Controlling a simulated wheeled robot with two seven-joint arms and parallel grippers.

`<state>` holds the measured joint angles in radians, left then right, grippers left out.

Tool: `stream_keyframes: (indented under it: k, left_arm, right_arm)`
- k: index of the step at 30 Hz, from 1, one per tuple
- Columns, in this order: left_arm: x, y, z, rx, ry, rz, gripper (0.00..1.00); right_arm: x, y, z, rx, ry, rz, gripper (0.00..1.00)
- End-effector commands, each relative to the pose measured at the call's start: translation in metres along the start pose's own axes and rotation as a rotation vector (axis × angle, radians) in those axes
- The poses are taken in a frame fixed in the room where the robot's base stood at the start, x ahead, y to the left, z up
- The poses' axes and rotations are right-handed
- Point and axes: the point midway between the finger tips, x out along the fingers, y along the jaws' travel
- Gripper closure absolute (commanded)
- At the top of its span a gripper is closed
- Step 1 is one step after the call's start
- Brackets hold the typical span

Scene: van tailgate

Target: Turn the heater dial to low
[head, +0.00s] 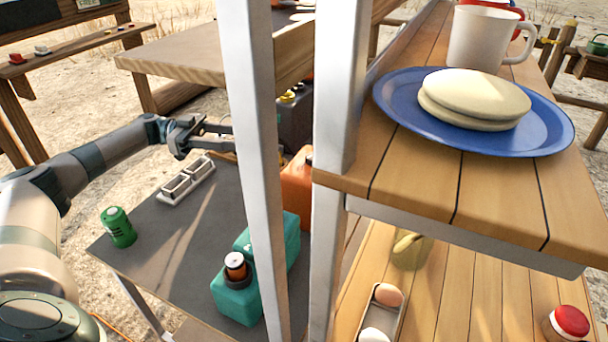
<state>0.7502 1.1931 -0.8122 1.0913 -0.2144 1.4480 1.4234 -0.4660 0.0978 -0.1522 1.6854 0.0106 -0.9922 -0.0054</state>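No heater or dial can be made out for certain in the head view. My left gripper (222,138) reaches in from the left over the far part of the grey table. Its two fingers look apart, with a gap between them. The fingertips run up to a pale upright post (253,150), which hides what lies just behind it. I see nothing held in the visible part of the fingers. My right gripper is not in view.
The grey table (160,255) carries a green can (118,227), a white two-slot holder (186,180) and teal containers (238,303). A second post (335,90) stands further right. A wooden shelf (400,190) holds a blue plate (550,125) and a white mug (478,40).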

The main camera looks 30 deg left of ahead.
Motion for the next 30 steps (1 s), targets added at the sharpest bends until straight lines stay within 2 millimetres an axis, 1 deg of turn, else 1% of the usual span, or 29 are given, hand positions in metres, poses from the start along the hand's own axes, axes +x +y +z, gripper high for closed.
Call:
stream_keyframes:
  k: [1,6,12,23,26,30]
  left_arm:
    - [0.000,0.000,0.017,0.001,0.000,0.000,0.56]
    - [0.000,0.000,0.030,0.001,0.000,-0.001,0.56]
    - [0.000,0.000,0.032,0.001,0.000,-0.001,0.56]
    - [0.002,0.000,0.031,0.000,0.000,0.000,0.56]
    - [0.006,0.000,0.031,0.000,0.000,0.001,0.56]
    - [0.018,0.000,0.031,0.000,0.001,0.002,0.56]
  right_arm:
    - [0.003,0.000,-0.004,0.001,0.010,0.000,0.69]
    - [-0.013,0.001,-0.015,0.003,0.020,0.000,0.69]
    - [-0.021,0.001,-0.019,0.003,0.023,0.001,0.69]
    - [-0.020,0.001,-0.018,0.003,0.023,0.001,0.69]
    - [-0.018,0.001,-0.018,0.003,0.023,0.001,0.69]
    - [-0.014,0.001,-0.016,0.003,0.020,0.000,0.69]
